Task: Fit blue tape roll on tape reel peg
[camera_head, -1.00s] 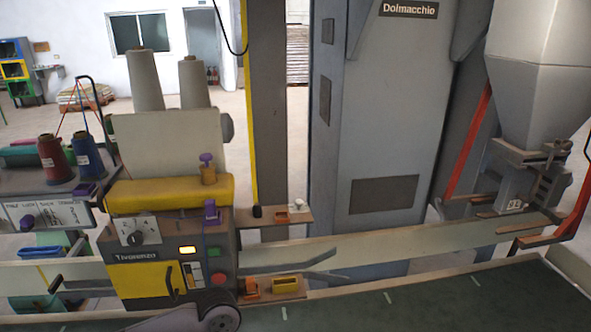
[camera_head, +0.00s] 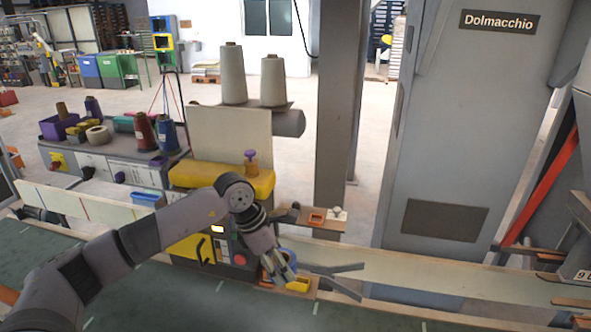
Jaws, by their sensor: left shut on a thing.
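My left arm comes in from the lower left, and its gripper (camera_head: 280,271) is low over the small shelf at the front of the yellow and grey sewing machine (camera_head: 222,178). A yellow block (camera_head: 299,285) lies on the shelf just right of the fingertips. My right gripper is not in view.
A bench (camera_head: 100,165) at the left holds thread spools, a pale tape roll (camera_head: 98,135) and a purple bin (camera_head: 58,126). A small upper shelf (camera_head: 318,225) carries an orange piece. Grey guide rails (camera_head: 335,275) stick out right of the gripper. The green conveyor belt (camera_head: 220,305) is clear.

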